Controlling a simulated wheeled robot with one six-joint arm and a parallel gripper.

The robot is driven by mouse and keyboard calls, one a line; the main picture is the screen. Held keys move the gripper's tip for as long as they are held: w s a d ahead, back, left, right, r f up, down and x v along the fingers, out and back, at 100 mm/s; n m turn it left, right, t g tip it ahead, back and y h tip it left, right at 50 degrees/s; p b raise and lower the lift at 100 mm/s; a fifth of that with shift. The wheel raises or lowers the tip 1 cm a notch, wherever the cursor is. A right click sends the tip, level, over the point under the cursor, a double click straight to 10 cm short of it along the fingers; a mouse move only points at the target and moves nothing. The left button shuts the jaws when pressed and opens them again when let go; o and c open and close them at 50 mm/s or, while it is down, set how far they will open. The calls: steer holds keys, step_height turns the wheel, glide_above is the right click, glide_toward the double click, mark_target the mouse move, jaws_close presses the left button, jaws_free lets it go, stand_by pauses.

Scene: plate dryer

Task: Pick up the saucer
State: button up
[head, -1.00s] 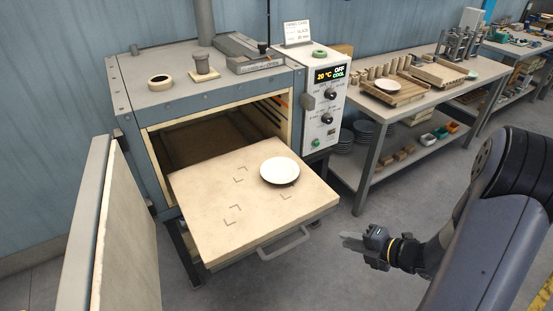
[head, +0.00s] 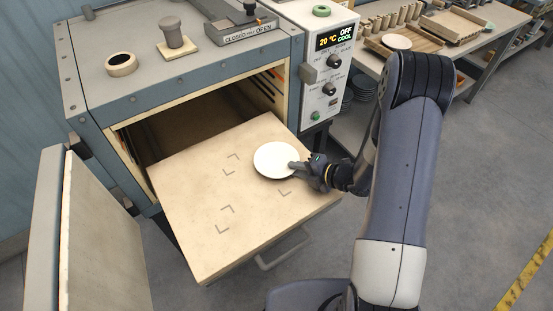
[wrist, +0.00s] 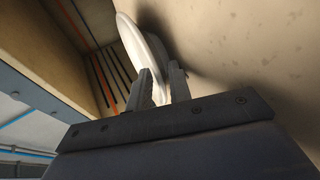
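The white round saucer (head: 275,159) lies on the pale pulled-out slab (head: 203,241) of the dryer, near its right side. My gripper (head: 296,165) is at the saucer's right edge, low over the slab. In the wrist view the saucer (wrist: 134,42) is seen nearly edge-on. The two fingers of my gripper (wrist: 160,88) stand apart on either side of its rim, with the white rim between them. I see no clear sign that they are closed tight. The saucer appears to rest flat on the slab.
The dryer's open chamber (head: 190,128) is behind the slab, and its open door (head: 90,245) stands at the left. The control panel (head: 331,75) is close behind my gripper. A workbench (head: 455,60) with wooden trays is at the back right.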

steer(key=shift+w+a+f, duration=0.15)
steer(key=shift+a, duration=0.1)
jaws_close()
stand_by(0.4)
